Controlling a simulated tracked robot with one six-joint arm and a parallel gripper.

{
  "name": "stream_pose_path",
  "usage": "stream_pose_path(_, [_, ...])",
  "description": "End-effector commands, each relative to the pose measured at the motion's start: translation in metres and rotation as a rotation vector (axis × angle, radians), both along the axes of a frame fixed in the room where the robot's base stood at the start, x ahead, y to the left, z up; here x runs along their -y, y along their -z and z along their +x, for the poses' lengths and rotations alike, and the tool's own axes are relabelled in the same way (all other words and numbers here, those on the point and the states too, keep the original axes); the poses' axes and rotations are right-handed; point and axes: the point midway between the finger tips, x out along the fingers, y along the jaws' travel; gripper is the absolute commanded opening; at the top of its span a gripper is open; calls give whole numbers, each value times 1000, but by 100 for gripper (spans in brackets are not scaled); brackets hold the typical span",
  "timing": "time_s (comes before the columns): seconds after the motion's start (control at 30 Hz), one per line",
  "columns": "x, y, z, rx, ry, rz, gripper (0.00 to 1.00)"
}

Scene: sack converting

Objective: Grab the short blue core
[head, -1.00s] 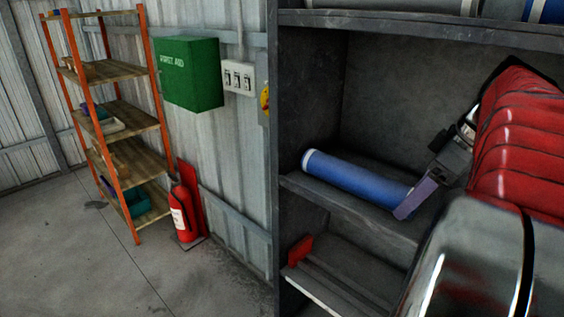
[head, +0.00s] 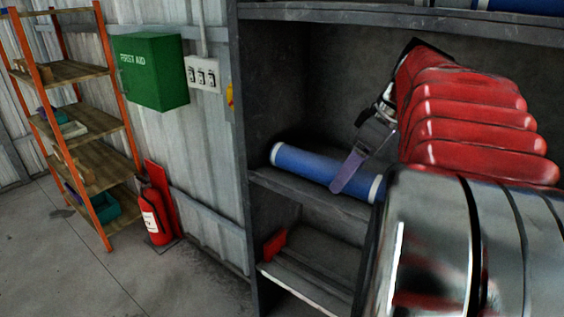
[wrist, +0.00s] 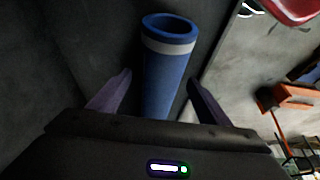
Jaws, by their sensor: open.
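The short blue core (head: 308,165) is a blue tube with white bands near its ends. It lies on its side on the middle shelf of the grey rack. In the wrist view the blue core (wrist: 166,75) runs between my two purple fingers, its open end pointing away. My gripper (wrist: 157,88) is open, with one finger on each side of the core and a gap showing on both sides. In the head view my gripper (head: 347,172) is at the core's right part, one finger in front of it. The core's near end is hidden by my gripper body in the wrist view.
The grey shelf (head: 262,178) has an upright wall at its left and another shelf above. A red object (head: 275,245) sits on the shelf below. A fire extinguisher (head: 152,212), a first aid box (head: 150,70) and an orange-framed rack stand to the left.

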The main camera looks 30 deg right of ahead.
Motion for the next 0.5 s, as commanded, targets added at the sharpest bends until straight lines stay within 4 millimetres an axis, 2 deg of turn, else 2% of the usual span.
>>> stream_pose_path(0.37, [-1, 0, 3, 0, -1, 0, 71])
stream_pose_path(0.5, [-4, 0, 11, 0, -3, -1, 71])
